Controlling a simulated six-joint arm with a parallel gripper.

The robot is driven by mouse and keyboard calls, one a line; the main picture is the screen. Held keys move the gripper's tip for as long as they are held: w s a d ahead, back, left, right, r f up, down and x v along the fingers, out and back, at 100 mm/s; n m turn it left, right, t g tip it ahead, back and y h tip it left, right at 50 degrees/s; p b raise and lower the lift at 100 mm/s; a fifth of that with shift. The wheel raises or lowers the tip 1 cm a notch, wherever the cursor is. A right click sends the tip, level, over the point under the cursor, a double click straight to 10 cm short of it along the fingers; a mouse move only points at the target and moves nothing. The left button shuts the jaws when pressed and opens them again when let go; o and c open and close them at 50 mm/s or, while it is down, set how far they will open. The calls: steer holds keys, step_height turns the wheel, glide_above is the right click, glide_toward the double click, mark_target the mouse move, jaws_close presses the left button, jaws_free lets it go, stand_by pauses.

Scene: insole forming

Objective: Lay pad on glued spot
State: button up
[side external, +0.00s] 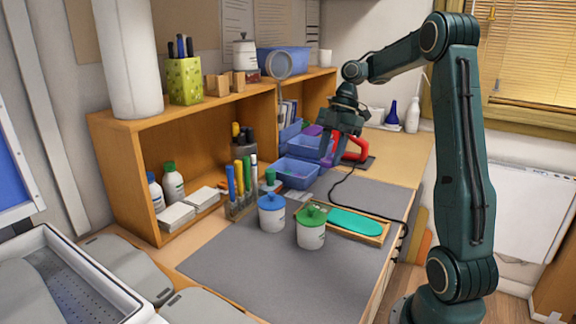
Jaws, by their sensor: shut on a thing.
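My gripper (331,161) is above and beside the blue bins at the back of the bench, pointing down. Its jaws are shut on a small purple piece (328,159), apparently the pad, mostly hidden by the fingers. A teal insole (355,222) lies flat in a shallow wooden tray (374,239) at the bench's right side, nearer the camera than my gripper. I cannot make out a glued spot on the insole. The gripper is apart from the insole, higher and farther back.
Blue-lidded (271,212) and green-lidded (311,228) jars stand left of the tray on a grey mat (225,262). A blue bin (296,173) and red tool (354,149) are near my gripper. A black cable (343,182) runs over the mat.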

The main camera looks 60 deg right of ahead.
mark_target(320, 207)
steer(key=shift+w+d+f, duration=0.4)
steer(key=shift+w+d, duration=0.25)
steer(key=shift+w, duration=0.15)
steer(key=shift+w+d+f, duration=0.35)
steer(key=shift+w+d, duration=0.3)
steer(key=shift+w, duration=0.1)
steer(key=shift+f, duration=0.15)
steer(key=shift+f, duration=6.45)
steer(key=shift+f, duration=0.3)
steer(key=o, duration=1.4)
steer(key=shift+o, duration=0.2)
steer(key=shift+r, duration=0.1)
step_height(320, 207, up, 8)
